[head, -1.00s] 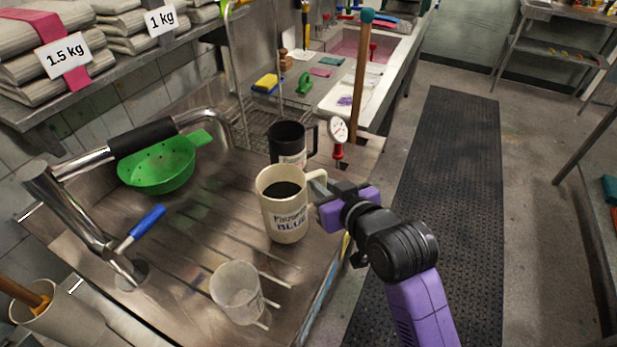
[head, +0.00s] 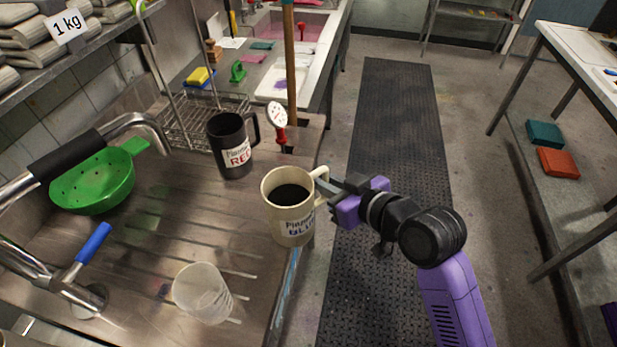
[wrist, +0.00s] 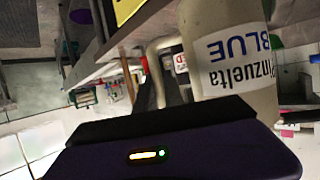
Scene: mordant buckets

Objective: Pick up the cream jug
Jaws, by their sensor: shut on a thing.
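The cream jug (head: 287,218), marked BLUE and holding dark liquid, is roughly upright at the right edge of the steel drainboard (head: 190,235) in the head view. My gripper (head: 326,187) is at its right side, shut on its handle. In the wrist view the jug (wrist: 232,75) fills the upper right, its label upside down. The jug seems to be held above the drainboard's edge, but its exact height is hard to tell. A black jug (head: 229,143) marked RED stands behind it to the left.
A clear beaker (head: 200,293) stands on the drainboard in front. A green colander (head: 92,187) and a tap are at left. The floor mat (head: 393,140) at right is clear.

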